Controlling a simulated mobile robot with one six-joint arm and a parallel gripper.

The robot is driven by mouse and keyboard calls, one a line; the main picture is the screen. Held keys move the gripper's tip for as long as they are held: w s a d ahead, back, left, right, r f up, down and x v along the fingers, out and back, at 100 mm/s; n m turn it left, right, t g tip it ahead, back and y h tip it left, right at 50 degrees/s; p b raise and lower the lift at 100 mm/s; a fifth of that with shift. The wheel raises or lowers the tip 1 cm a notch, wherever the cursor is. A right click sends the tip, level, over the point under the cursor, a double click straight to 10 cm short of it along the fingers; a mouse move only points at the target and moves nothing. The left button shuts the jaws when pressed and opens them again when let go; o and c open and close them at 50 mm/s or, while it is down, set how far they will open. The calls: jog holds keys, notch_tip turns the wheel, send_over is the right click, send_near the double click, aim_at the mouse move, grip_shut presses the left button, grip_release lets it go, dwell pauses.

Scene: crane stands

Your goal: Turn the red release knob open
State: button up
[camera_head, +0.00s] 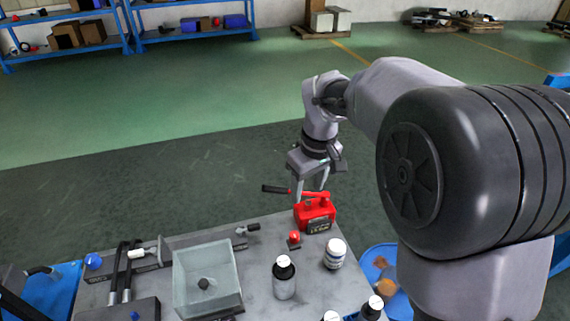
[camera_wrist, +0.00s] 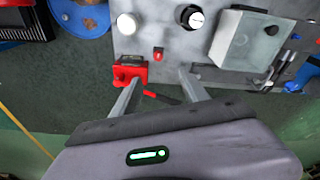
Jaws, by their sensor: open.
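A red hand pump (camera_head: 316,217) stands at the far edge of the grey table, with a red lever that ends in a black grip (camera_head: 275,189). The pump also shows in the wrist view (camera_wrist: 131,72). A small red knob (camera_head: 294,238) stands on a dark base just in front and to the left of the pump. It also shows in the wrist view (camera_wrist: 158,54), ahead of my fingers. My gripper (camera_head: 311,190) is open and empty above the pump and lever. In the wrist view its fingers (camera_wrist: 159,77) are spread wide, with the pump by the left fingertip.
A white-capped dark bottle (camera_head: 284,280) and a white jar (camera_head: 335,255) stand near the knob. A clear bin (camera_head: 207,280) is left of them. A blue round container (camera_head: 378,262) is beside the table's right edge.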

aim_at(294, 234)
jog(key=w+a+f+n+g+p, duration=0.1)
jog(key=w+a+f+n, duration=0.1)
jog(key=w+f+n, duration=0.5)
jog(key=f+m+b, duration=0.1)
jog(key=f, duration=0.5)
jog(key=f+m+b, duration=0.1)
jog(key=f+b, duration=0.1)
jog(key=f, duration=0.5)
jog(key=f+m+b, duration=0.1)
jog(key=f+b, duration=0.1)
jog(key=f, duration=0.4)
jog(key=shift+s+f+h, duration=0.3)
jog(key=shift+s+h, duration=0.1)
grip_shut()
